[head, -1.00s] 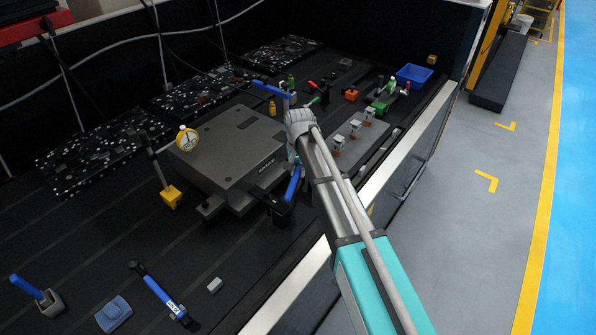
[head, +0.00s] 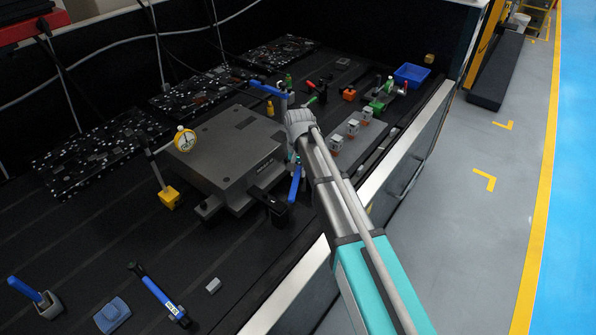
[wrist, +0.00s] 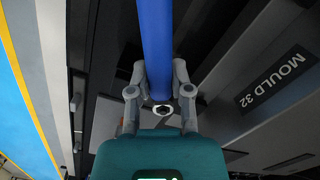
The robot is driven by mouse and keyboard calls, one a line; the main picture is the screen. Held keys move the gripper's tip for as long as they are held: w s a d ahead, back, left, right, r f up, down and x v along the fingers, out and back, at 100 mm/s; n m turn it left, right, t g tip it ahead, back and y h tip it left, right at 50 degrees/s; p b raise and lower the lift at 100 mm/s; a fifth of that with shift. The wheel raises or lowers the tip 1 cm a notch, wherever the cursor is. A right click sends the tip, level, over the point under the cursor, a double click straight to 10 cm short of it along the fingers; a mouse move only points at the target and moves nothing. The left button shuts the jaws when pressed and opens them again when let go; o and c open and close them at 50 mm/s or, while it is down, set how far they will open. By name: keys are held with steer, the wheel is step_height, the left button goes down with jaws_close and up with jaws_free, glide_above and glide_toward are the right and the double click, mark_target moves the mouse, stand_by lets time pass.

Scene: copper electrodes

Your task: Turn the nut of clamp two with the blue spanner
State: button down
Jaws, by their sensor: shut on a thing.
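My gripper (wrist: 160,82) is shut on the blue spanner (wrist: 155,35), whose blue shaft runs up out of the wrist view. In the head view the spanner (head: 295,183) hangs below my wrist, beside the front of the grey mould (head: 225,150). A black clamp-like block (head: 274,208) stands close to its lower end. A pale ring with a dark centre (wrist: 162,109) shows between my fingers; I cannot tell whether it is the nut. The clamp numbers are not readable, and my arm hides part of this area.
The mould's "MOULD 32" label (wrist: 278,80) shows at right in the wrist view. A round yellow gauge (head: 185,140) stands left of the mould. Another blue-handled tool (head: 158,294) lies at the front. A blue bin (head: 411,75) sits at the far right.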

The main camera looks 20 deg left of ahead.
steer(key=shift+r, duration=0.2)
stand_by(0.3)
steer(key=shift+w+r+p, duration=0.1)
steer(key=shift+r+p, duration=0.1)
steer(key=shift+p, duration=0.1)
steer(key=shift+d, duration=0.15)
stand_by(0.5)
steer(key=shift+d+n, duration=0.15)
steer(key=shift+n, duration=0.35)
steer(key=shift+r, duration=0.2)
steer(key=shift+r+p, duration=0.45)
steer(key=shift+p, duration=0.2)
stand_by(0.8)
step_height(320, 180, up, 12)
steer(key=p, duration=1.2)
steer(key=shift+f, duration=0.1)
stand_by(0.4)
